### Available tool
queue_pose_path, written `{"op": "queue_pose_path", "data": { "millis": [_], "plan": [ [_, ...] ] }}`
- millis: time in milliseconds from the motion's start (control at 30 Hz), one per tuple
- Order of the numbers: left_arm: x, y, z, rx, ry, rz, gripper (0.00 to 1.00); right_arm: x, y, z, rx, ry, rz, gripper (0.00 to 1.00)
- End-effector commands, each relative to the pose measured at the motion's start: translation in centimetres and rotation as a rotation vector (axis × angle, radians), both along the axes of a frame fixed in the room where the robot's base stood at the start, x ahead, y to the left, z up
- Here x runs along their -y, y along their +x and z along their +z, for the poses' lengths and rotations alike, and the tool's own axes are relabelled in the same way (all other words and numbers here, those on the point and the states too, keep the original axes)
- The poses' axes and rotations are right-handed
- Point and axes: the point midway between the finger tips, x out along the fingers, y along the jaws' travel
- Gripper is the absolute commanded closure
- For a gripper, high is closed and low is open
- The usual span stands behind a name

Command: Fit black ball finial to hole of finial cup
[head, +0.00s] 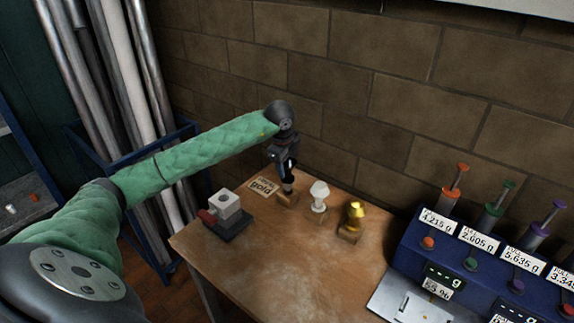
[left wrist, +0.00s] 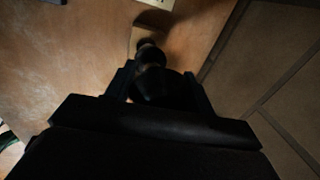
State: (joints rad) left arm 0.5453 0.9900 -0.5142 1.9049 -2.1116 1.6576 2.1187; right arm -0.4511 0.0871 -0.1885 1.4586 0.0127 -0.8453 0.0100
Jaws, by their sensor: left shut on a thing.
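The black ball finial (left wrist: 150,55) is between the fingers of my left gripper (left wrist: 158,90) in the left wrist view, dark and partly in shadow. In the head view my left gripper (head: 288,172) points down at the back of the table, shut on the black finial (head: 288,187). The finial's lower end is at a small wooden block (head: 286,200); I cannot tell whether it still touches it. A pale grey block with a round dark hole on top (head: 225,204), which looks like the finial cup, sits in a dark holder at the table's left. My right gripper is not in view.
A white finial (head: 319,196) and a gold finial (head: 355,215) stand on wooden blocks to the right. A card reading "gold" (head: 264,187) lies behind. A blue dispenser unit (head: 470,262) fills the right side. The brick wall is close behind; the table's front middle is clear.

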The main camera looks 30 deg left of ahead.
Motion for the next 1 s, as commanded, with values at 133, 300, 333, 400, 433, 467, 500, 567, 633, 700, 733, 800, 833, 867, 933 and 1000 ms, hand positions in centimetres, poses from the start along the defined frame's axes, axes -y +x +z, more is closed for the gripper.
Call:
{"op": "queue_pose_path", "data": {
  "millis": [133, 300, 333, 400, 433, 467, 500, 567, 633, 700, 733, 800, 833, 867, 933, 1000],
  "plan": [
    [-0.01, 0.01, -0.06, 0.001, 0.0, 0.0, 0.73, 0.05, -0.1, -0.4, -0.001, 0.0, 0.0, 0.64],
    [-0.01, 0.0, 0.03, 0.001, 0.0, 0.0, 0.73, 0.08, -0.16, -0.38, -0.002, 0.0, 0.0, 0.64],
    [-0.01, 0.0, 0.03, 0.001, 0.0, 0.0, 0.73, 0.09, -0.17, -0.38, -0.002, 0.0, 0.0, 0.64],
    [-0.01, 0.0, 0.03, 0.001, 0.0, 0.0, 0.73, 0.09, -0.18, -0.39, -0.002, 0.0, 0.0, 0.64],
    [-0.01, 0.0, 0.03, 0.001, 0.0, 0.0, 0.73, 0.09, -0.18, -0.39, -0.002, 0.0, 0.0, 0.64],
    [-0.01, 0.0, 0.03, 0.001, 0.0, 0.0, 0.73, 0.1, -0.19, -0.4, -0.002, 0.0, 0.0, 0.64],
    [-0.02, 0.0, 0.03, 0.0, 0.0, 0.0, 0.73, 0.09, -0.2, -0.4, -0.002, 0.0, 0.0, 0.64],
    [-0.02, 0.0, 0.03, 0.0, 0.0, 0.0, 0.73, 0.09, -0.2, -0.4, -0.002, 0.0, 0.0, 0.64],
    [-0.02, 0.01, 0.02, 0.0, 0.0, 0.0, 0.73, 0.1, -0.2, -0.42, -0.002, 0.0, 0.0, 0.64],
    [-0.02, 0.0, -0.02, 0.0, 0.0, 0.0, 0.73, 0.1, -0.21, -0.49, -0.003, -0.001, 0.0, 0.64],
    [-0.01, 0.01, -0.03, 0.001, 0.0, 0.0, 0.73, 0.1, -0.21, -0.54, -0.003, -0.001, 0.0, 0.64],
    [-0.01, 0.01, -0.07, 0.001, 0.0, 0.0, 0.73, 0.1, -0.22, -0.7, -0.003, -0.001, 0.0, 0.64],
    [-0.02, 0.02, -0.08, 0.001, 0.0, 0.0, 0.73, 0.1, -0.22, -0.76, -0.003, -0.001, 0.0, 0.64],
    [-0.01, 0.01, -0.08, 0.001, 0.0, 0.0, 0.73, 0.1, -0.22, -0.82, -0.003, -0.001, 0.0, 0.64],
    [-0.01, 0.0, -0.07, 0.001, 0.0, 0.0, 0.73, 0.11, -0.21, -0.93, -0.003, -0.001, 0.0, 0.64],
    [-0.01, 0.0, -0.02, 0.0, 0.0, 0.0, 0.73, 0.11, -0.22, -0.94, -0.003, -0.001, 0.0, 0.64]
  ]
}}
